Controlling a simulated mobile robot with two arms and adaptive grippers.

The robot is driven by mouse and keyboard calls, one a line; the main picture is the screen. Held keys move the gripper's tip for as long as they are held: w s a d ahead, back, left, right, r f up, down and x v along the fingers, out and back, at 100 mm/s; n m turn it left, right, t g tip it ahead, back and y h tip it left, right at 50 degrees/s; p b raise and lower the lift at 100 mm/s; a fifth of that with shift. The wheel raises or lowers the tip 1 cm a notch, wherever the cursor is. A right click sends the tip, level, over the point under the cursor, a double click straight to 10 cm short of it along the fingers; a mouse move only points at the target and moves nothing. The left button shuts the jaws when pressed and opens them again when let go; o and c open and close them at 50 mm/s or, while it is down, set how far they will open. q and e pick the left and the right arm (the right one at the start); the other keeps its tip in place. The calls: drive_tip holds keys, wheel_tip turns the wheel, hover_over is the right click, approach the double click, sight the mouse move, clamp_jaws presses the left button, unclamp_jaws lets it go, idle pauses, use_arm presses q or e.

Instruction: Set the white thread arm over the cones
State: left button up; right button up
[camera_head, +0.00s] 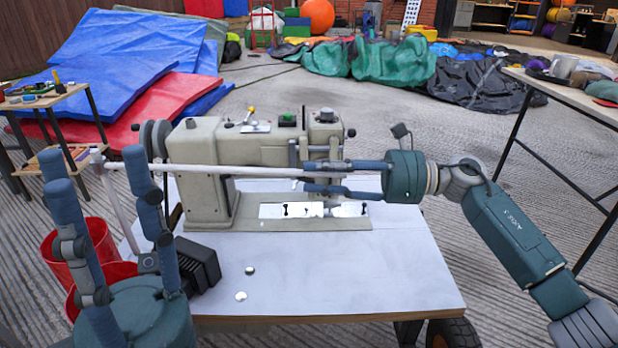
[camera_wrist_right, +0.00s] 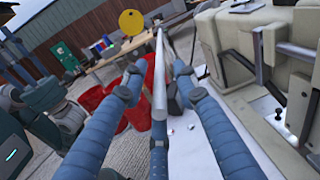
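The white thread arm (camera_head: 235,171) is a long pale bar running level across the front of the sewing machine (camera_head: 205,155). Its left end meets a white post (camera_head: 118,205) left of the machine. My right gripper (camera_head: 305,178) comes from the right with its fingers along the bar's right end. In the right wrist view the bar (camera_wrist_right: 160,75) runs between the fingers (camera_wrist_right: 158,82); I cannot tell whether they press on it. My left gripper (camera_head: 103,165) is open at the lower left, fingers up and empty, near the post. I cannot make out any cones.
The machine stands on a pale wheeled table (camera_head: 350,270) whose front is mostly clear. Two small white pieces (camera_head: 241,296) and a dark motor box (camera_head: 200,262) are on it. Red buckets (camera_head: 75,260) stand at its left. A bench (camera_head: 575,95) is at the right.

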drive_tip(key=shift+w+a, duration=0.1)
drive_tip(key=shift+a, duration=0.9)
drive_tip(key=shift+c, duration=0.2)
clamp_jaws()
